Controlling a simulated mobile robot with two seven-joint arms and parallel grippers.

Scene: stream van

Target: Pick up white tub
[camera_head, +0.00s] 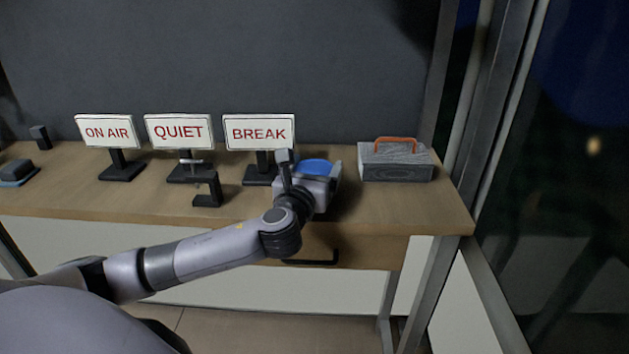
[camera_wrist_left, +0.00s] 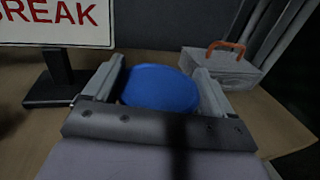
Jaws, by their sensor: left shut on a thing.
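A tub with a round blue top (camera_head: 316,166) is at the front of the BREAK sign, near the right part of the bench. Its blue top (camera_wrist_left: 160,88) also shows in the left wrist view, between the two fingers. My left gripper (camera_head: 311,172) is shut on the tub, with one finger on each side; it also shows in the left wrist view (camera_wrist_left: 160,76). The tub's side is mostly hidden by the gripper, so I see little of any white body. I cannot tell whether its bottom touches the bench. My right gripper is not in view.
The BREAK sign (camera_head: 259,132) stands close on the left, with the QUIET sign (camera_head: 179,131) and ON AIR sign (camera_head: 107,131) farther left. A grey box with an orange handle (camera_head: 397,163) is at the right. The wooden bench (camera_head: 420,208) is bare at its front right.

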